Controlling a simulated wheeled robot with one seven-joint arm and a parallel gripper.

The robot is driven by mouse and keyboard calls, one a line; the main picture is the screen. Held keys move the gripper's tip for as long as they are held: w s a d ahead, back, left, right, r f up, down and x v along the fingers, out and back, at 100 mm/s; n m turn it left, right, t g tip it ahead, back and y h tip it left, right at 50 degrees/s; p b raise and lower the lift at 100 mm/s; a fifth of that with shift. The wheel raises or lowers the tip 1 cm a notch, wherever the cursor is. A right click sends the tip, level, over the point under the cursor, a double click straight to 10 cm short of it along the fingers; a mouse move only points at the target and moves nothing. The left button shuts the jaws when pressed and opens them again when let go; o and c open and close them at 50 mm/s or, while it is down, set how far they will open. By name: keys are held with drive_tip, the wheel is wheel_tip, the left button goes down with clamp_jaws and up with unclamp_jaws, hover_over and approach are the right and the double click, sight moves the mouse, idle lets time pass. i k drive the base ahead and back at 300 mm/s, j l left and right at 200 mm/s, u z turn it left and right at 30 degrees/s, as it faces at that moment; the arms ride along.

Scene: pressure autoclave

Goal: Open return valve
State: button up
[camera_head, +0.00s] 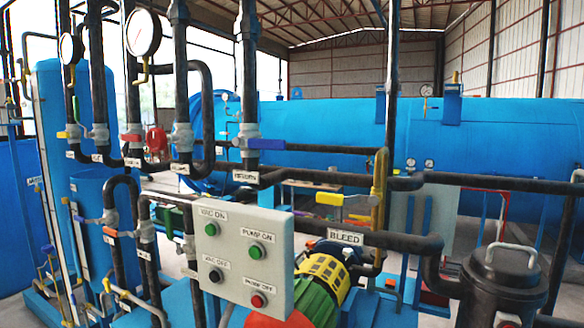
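A grey-bodied valve (248,133) with a blue lever handle (267,144) sits on a vertical black pipe left of centre. The lever points right, across the pipe. A white label (245,177) below it may read RETURN, but it is blurred. Similar valves stand to its left, one with a red handle (132,138) and one with a yellow handle (68,134); their labels are too small to read. My gripper is not in view.
A grey control panel (228,284) with VAC and PUMP buttons stands in front below the valves. A BLEED-labelled pipe (400,243), a yellow-green motor (322,280) and a black lidded canister (502,285) crowd the foreground. A large blue autoclave tank (500,135) lies behind.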

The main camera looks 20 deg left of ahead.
sight(257, 144)
drive_tip(key=u, duration=1.25)
